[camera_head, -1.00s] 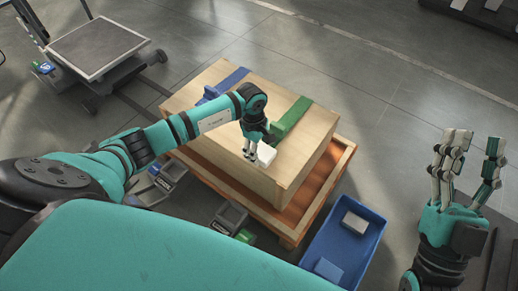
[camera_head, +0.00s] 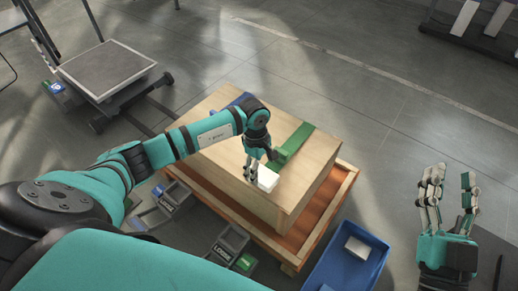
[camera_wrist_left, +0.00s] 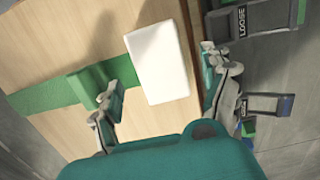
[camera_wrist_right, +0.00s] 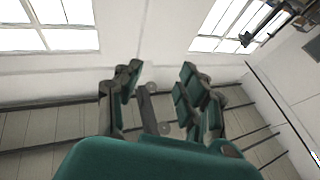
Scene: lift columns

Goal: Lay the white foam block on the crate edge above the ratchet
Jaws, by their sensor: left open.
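The white foam block (camera_head: 268,179) lies on top of the wooden crate (camera_head: 225,170), at its near edge, by the end of the green strap (camera_head: 297,140). My left gripper (camera_head: 256,174) is open around it; in the left wrist view the block (camera_wrist_left: 162,62) sits between the fingers with a gap on both sides. The green strap (camera_wrist_left: 45,95) runs up to the block there. A grey ratchet marked LOOSE, with a green part (camera_head: 232,243), is below the crate's near side. My right gripper (camera_head: 450,190) is raised, open and empty.
A blue bin (camera_head: 318,262) at the lower right holds a pale block (camera_head: 357,247). Another ratchet (camera_head: 173,198) is left of the first. The crate stands on a wooden pallet (camera_head: 330,205). A cart (camera_head: 107,68) stands at the back left.

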